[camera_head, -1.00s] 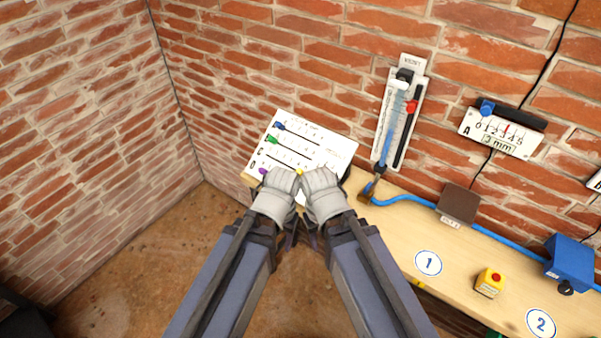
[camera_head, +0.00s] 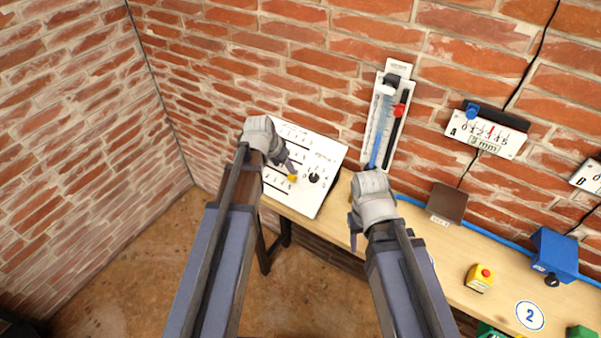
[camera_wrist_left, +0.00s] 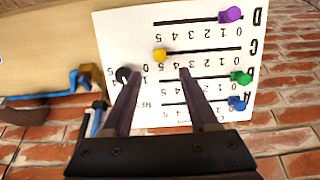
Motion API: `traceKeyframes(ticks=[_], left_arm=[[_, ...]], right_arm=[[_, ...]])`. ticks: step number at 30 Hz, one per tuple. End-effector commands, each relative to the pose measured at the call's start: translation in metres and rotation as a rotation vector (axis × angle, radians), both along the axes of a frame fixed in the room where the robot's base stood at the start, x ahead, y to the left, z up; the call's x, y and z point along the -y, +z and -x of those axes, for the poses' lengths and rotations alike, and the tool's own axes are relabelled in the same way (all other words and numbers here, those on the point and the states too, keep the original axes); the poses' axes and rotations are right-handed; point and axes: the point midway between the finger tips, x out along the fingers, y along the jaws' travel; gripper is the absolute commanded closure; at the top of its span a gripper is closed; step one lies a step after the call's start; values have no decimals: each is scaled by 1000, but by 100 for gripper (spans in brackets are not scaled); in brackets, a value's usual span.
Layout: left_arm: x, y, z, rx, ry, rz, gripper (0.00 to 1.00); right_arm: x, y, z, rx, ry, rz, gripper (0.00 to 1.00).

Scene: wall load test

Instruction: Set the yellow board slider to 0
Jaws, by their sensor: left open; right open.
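The white slider board (camera_head: 318,150) leans at the wall on the bench's left end. Its yellow slider knob (camera_head: 292,178) shows close to my left fingertips. In the left wrist view, which is upside down, the yellow knob (camera_wrist_left: 160,55) sits on row C at the end by 5, far from 0. My left gripper (camera_head: 288,164) is open, its fingers over the board. In the wrist view its tips (camera_wrist_left: 160,72) lie either side of the knob's line, just short of it; contact cannot be told. My right gripper (camera_head: 354,234) is open and empty, right of the board.
A black dial (camera_head: 314,178) is right of the yellow knob. A gauge panel (camera_head: 376,125) and blue cable (camera_head: 410,200) lie further right.

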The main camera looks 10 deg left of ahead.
Motion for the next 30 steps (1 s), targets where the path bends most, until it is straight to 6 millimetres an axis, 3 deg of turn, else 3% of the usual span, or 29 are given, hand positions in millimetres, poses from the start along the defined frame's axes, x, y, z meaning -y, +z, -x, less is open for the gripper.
traceKeyframes(ticks=[8,24,30], left_arm=[[2,-10,-3,-1,0,1,40],[10,-69,-25,-2,0,0,40],[11,-73,-28,-2,1,1,40]], right_arm=[[0,-10,0,0,0,0,50],[0,-69,0,0,-2,0,50],[0,-73,0,0,-2,0,50]])
